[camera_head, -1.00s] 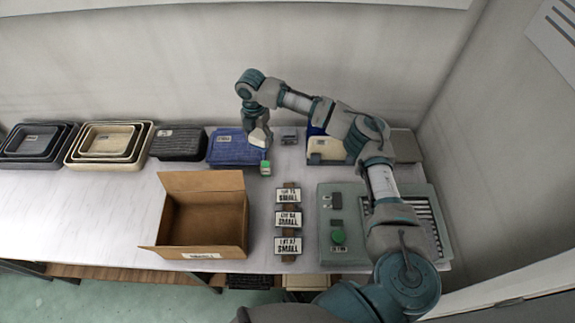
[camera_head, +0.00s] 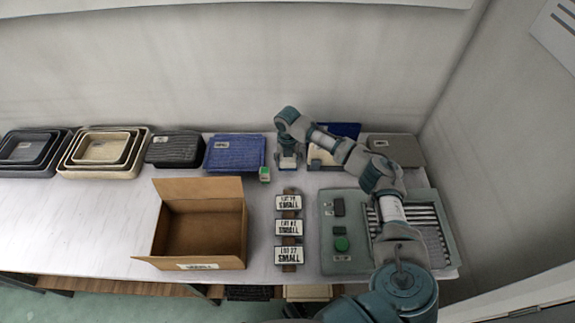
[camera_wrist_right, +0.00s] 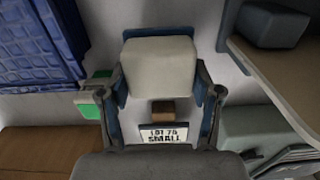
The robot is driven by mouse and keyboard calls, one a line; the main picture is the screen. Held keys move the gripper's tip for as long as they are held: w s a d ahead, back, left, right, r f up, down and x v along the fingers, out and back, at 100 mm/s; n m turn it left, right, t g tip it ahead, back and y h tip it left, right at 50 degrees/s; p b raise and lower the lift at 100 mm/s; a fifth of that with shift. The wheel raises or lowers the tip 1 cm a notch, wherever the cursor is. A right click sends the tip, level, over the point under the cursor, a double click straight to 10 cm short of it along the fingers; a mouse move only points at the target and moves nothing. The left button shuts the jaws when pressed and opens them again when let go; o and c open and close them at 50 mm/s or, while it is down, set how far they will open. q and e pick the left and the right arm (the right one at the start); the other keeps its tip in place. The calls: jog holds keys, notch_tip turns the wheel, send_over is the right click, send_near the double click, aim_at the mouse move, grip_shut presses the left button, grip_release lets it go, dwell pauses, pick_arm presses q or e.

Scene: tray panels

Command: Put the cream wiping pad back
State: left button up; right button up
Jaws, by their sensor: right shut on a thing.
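The cream wiping pad (camera_wrist_right: 158,65) is a pale block between the two blue fingers of my right gripper (camera_wrist_right: 163,98) in the right wrist view. The gripper is shut on it. In the head view my right gripper (camera_head: 288,158) points down over the back of the table, with the pale pad (camera_head: 288,164) low between its fingers. It is just right of a small green and white block (camera_head: 265,174) and behind the lot signs. The arm and gripper hide the table spot behind it. I cannot tell whether the pad touches the table. My left gripper is not in view.
A blue ribbed tray (camera_head: 235,153) is to the left, with a black tray and nested trays farther left. Lot signs (camera_head: 289,228), an open carton (camera_head: 160,225) and a grey-green machine (camera_head: 345,262) stand in front.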

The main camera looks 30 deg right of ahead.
aim_at(288, 159)
notch_tip(288, 159, down, 3)
jog(key=shift+d+r, duration=0.1)
jog(key=shift+r, duration=0.1)
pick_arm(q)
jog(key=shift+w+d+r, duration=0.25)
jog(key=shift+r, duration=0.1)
pick_arm(e)
jog(key=shift+d, duration=0.15)
jog(key=o, duration=1.1)
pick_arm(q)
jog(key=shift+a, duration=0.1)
pick_arm(e)
jog(key=shift+r, duration=0.1)
jog(key=shift+r, duration=0.2)
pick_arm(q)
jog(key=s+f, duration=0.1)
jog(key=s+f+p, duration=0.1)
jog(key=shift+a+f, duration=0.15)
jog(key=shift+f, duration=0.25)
pick_arm(e)
notch_tip(288, 159, up, 12)
jog(key=shift+f, duration=0.2)
